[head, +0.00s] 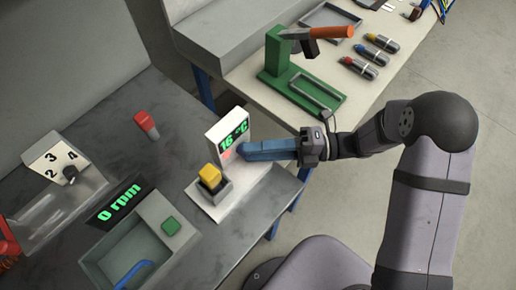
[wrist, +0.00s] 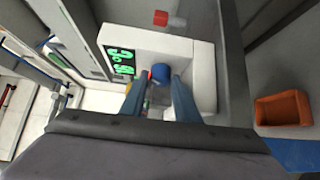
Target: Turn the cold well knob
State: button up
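The white cold well unit (head: 218,132) shows a green 16 °C readout and stands on a pale base. A blue knob (wrist: 161,72) sits on its face in the wrist view, with a bit of red beside it. A red spot (head: 227,154) also shows in the head view, where my fingers hide the blue knob. A yellow-capped vial (head: 210,175) stands in the grey well in front of the unit. My gripper (wrist: 159,78) is open, its two blue fingers apart with the knob between or just beyond the tips. I cannot tell whether they touch it.
A red-capped vial (head: 147,125) lies on the grey bench behind. A dial box (head: 62,165) and a 0 rpm device (head: 145,235) stand to the left. A green stand (head: 285,75) and several vials are on the light table. An orange bin (wrist: 283,108) shows in the wrist view.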

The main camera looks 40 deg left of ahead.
jog(key=c, duration=0.5)
jog(key=shift+r+p, duration=0.15)
jog(key=shift+p, duration=0.25)
jog(key=shift+o, duration=0.2)
jog(key=n+t+p, duration=0.1)
jog(key=p, duration=0.1)
jog(key=shift+r+h+p, duration=0.3)
jog(key=p, duration=0.1)
jog(key=n+t+h+p, duration=0.1)
jog(key=p, duration=0.1)
jog(key=shift+r, duration=0.25)
jog(key=n+t+p, duration=0.1)
jog(key=t+p, duration=0.1)
jog(key=shift+s+n+h+p, duration=0.15)
jog(key=shift+n+h+p, duration=0.15)
jog(key=shift+n+p, duration=0.1)
jog(key=shift+s+n+t+h+p, duration=0.15)
jog(key=shift+n+t+h+p, duration=0.15)
jog(key=shift+n+t+p, duration=0.5)
jog(key=shift+t+b, duration=0.3)
